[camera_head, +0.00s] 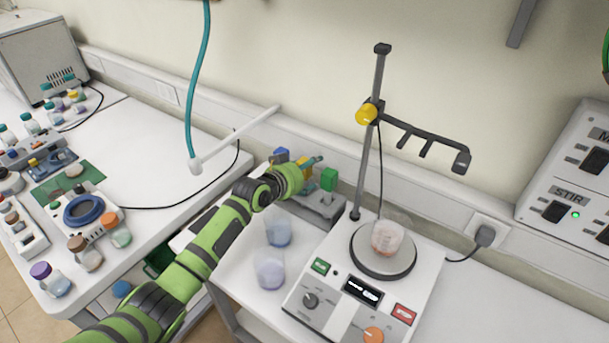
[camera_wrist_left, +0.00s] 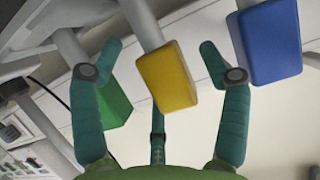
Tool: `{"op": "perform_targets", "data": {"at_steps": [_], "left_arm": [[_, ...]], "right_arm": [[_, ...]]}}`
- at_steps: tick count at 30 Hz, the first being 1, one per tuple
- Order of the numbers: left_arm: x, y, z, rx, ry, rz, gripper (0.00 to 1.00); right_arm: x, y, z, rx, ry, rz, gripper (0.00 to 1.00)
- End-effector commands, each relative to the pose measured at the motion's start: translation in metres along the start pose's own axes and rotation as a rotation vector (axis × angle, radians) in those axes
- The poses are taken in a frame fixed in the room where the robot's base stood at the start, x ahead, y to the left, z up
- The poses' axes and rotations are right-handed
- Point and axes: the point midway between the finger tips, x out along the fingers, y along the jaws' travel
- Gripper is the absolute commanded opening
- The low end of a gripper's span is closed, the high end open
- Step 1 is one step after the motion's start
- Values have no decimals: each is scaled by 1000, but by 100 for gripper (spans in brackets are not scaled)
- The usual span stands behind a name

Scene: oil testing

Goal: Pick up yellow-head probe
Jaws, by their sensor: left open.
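The yellow-head probe (camera_wrist_left: 166,78) is a yellow block on a pale rod. In the left wrist view it sits between the spread fingers of my left gripper (camera_wrist_left: 160,55), with gaps on both sides. A green-head probe (camera_wrist_left: 113,106) is partly behind the left finger. A blue-head probe (camera_wrist_left: 266,46) is beyond the right finger. In the head view my left gripper (camera_head: 311,166) is open at the probe rack (camera_head: 318,207), and the yellow head (camera_head: 303,161) is mostly hidden by it. The green head (camera_head: 329,179) and blue head (camera_head: 280,155) stand on either side. My right gripper is out of view.
Right of the rack stands a stirrer hotplate (camera_head: 340,300) with a beaker (camera_head: 387,238) and a tall support stand (camera_head: 366,170). Two cups (camera_head: 278,232) (camera_head: 270,270) stand below my wrist. The wall is close behind the rack.

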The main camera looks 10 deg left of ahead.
Motion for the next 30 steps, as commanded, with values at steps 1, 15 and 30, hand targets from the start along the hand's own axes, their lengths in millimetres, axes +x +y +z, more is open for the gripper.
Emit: {"op": "perform_targets", "data": {"at_steps": [1, 15, 30], "left_arm": [[1, 0, 0, 0, 0, 0, 76], [1, 0, 0, 0, 0, 0, 14], [-12, -1, -33, 3, 9, 0, 14]], "right_arm": [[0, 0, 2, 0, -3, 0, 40], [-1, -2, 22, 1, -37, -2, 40], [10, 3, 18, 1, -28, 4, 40]]}}
